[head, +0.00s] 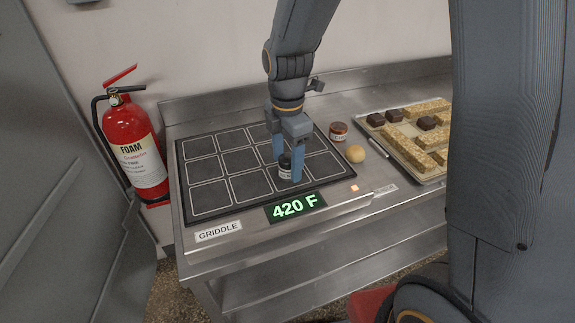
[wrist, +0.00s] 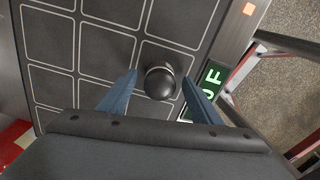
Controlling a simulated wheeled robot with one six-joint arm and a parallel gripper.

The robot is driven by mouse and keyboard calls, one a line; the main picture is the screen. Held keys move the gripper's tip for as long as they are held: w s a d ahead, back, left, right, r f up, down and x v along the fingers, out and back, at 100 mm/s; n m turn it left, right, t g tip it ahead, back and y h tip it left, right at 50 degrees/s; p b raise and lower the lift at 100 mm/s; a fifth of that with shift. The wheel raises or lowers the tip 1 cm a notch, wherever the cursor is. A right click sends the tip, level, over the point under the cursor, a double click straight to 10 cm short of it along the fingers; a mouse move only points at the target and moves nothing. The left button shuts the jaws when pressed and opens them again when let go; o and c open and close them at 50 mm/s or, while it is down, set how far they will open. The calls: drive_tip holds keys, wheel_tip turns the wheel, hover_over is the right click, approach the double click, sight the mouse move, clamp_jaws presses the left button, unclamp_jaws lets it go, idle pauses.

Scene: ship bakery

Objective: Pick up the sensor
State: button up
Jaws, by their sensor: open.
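The sensor appears to be a small dark cylinder with a rounded black top and a white label (head: 285,166); its label is too small to read. It stands upright on the front part of the griddle (head: 210,197), near the temperature display. In the wrist view its black top (wrist: 159,84) shows from above. My gripper (head: 287,164) is open and points down over it. In the wrist view the two blue fingertips of my gripper (wrist: 160,80) lie on either side of it, with a visible gap at each side.
The griddle display (head: 296,206) reads 420 F. A tray (head: 424,173) of bars and dark pieces lies further right. A fire extinguisher (head: 132,145) stands at left.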

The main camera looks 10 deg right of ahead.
drive_tip(key=shift+r, duration=0.1)
drive_tip(key=c, duration=1.4)
